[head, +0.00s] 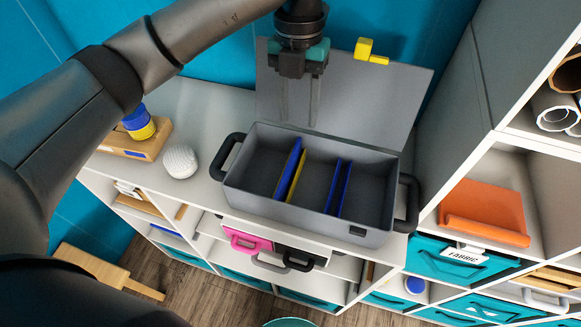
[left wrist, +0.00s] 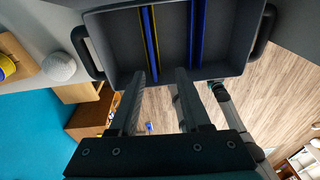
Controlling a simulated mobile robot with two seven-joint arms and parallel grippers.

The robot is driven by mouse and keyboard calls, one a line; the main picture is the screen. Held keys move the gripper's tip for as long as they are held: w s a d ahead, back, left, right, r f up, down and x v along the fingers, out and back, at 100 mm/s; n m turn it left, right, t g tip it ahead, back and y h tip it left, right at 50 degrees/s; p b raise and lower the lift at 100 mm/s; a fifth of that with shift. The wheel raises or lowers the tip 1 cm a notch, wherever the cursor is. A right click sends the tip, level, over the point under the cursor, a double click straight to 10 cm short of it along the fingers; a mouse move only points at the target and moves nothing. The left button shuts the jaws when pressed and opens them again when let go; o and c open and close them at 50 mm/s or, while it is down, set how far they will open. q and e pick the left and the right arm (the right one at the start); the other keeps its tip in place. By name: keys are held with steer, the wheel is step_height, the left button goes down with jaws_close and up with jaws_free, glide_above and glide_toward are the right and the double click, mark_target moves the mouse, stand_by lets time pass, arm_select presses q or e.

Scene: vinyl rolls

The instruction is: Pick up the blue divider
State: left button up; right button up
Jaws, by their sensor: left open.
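A grey open box (head: 380,215) stands on the shelf top with its lid raised behind it. Inside, a blue divider (head: 289,168) stands upright at left, close beside a yellow divider (head: 297,177). Further right are two thin blue strips (head: 333,188); I cannot tell whether they are one divider or two. The left wrist view also shows the left blue divider (left wrist: 147,35), the yellow one (left wrist: 155,32) and blue to the right (left wrist: 195,33). My left gripper (head: 300,118) is open and empty, fingers pointing down above the box's rear, apart from the dividers. My right gripper is not in view.
The box has black handles (head: 227,155) at both ends. The raised lid (head: 375,100) stands behind, with a yellow piece (head: 370,51) near its top edge. A white ball (head: 180,161) and a wooden holder (head: 150,142) sit left. A shelf unit (head: 478,100) rises at right.

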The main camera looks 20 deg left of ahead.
mark_target(288, 165)
arm_select(q)
steer(key=shift+y, duration=0.3)
steer(key=f, duration=0.5)
steer(key=s+a+f+p, duration=0.1)
steer(key=f, duration=0.8)
steer(key=shift+s+a+f, duration=0.15)
steer(key=shift+s+f, duration=0.25)
steer(key=shift+c, duration=0.2)
jaws_close()
